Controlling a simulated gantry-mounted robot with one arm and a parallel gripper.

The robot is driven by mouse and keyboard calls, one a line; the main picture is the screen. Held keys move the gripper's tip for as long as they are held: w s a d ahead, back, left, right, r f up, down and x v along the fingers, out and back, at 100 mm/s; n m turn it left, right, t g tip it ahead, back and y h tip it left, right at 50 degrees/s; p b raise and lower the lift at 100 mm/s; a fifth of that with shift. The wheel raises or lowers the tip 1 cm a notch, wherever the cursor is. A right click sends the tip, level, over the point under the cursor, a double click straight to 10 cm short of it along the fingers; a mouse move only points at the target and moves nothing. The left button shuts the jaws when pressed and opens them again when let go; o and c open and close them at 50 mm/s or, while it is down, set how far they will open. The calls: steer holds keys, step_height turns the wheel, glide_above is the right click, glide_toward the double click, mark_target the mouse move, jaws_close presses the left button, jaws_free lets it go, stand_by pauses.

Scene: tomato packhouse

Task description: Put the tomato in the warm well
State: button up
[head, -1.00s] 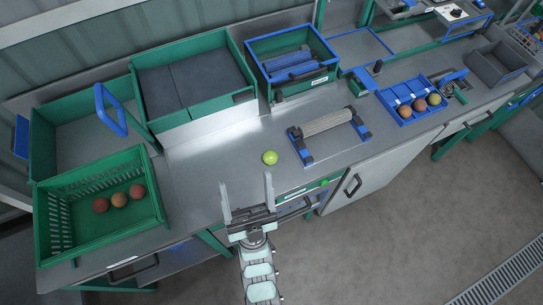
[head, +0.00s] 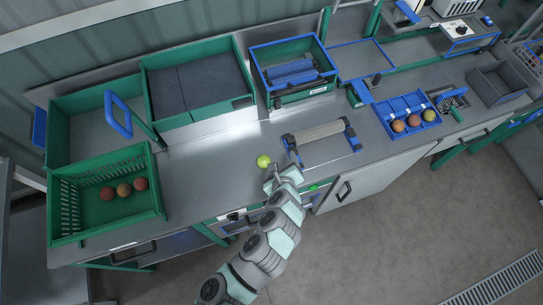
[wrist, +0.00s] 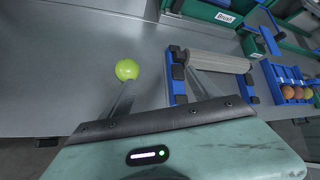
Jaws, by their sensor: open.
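The tomato (head: 263,161) is a yellow-green ball on the grey worktop, near its front edge. It also shows in the wrist view (wrist: 126,69), beyond the tip of the left finger. My gripper (head: 281,170) is just right of and in front of the tomato, open, with nothing between its fingers. In the wrist view the fingers (wrist: 158,88) are spread, with the tomato left of the space between them; I cannot tell whether the finger touches it. No well is marked as warm. A blue compartmented tray (head: 414,127) at right holds several round fruits.
A grey roller on a blue frame (head: 298,160) stands close behind and right of my gripper. A green crate (head: 106,227) with reddish tomatoes is at left. A green bin with dark panels (head: 199,117) and a blue-rimmed box (head: 302,97) stand behind. The worktop left of the tomato is clear.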

mark_target(265, 163)
steer(key=a+f+m+y, duration=0.1)
steer(key=a+f+m+g+y, duration=0.1)
steer(key=a+f+m+y+p, duration=0.1)
steer(key=a, duration=0.1)
steer(key=shift+w+g, duration=0.3)
steer(key=shift+w, duration=0.05)
steer(key=shift+s+p+x, duration=0.2)
steer(key=shift+p+x, duration=0.15)
steer(key=shift+x, duration=1.95)
steer(key=shift+w+a+f, duration=0.1)
steer(key=shift+w+f, duration=0.2)
steer(key=shift+w+a+f, duration=0.1)
steer(key=shift+w+f, duration=0.1)
steer(key=shift+f, duration=0.15)
steer(key=c, duration=1.1)
steer(key=shift+r, duration=0.15)
